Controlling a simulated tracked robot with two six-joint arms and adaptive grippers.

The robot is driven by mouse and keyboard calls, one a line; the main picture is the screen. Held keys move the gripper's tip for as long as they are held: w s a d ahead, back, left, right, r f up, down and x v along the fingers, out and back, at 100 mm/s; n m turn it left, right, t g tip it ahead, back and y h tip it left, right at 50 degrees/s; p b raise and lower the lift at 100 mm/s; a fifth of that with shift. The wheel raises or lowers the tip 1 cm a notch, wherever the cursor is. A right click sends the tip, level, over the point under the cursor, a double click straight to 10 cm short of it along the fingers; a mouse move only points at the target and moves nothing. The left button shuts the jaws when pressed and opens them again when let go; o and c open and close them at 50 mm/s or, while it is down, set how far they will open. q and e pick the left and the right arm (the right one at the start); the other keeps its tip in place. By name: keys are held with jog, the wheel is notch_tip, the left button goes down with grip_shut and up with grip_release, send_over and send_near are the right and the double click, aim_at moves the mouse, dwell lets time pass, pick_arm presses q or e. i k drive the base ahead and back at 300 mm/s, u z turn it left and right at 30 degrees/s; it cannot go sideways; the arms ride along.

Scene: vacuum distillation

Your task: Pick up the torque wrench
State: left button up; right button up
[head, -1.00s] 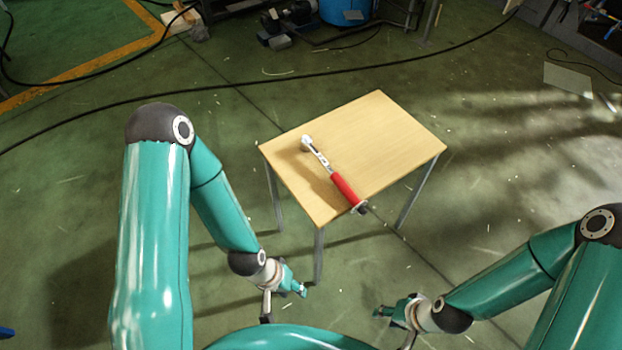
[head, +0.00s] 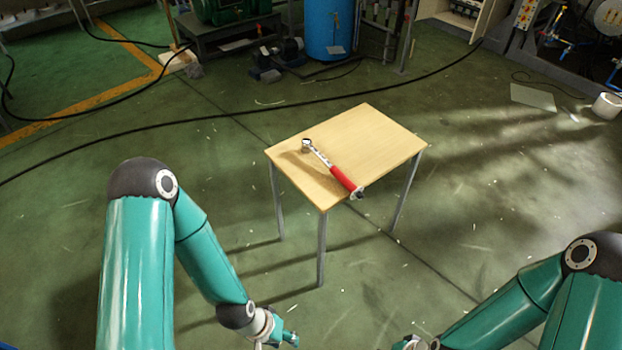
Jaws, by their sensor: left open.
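The torque wrench (head: 333,170) lies on the small wooden table (head: 370,130) in the head view. Its silver ratchet head points to the back left, and its red handle ends at the table's front right edge, with the tip reaching slightly past it. My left gripper (head: 291,338) is low in the picture, in front of the table and well apart from the wrench. It is open and empty. My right gripper (head: 408,343) is at the bottom edge, mostly cut off, so its fingers cannot be made out.
The table has thin metal legs and its top is otherwise bare. Green floor around it is open. A black cable (head: 230,115) runs across the floor behind it. A blue barrel (head: 330,30) and pump equipment (head: 275,62) stand at the back.

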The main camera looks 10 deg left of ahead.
aim_at(306, 146)
jog(key=z, duration=0.2)
jog(key=i, duration=0.85)
jog(key=u, duration=0.1)
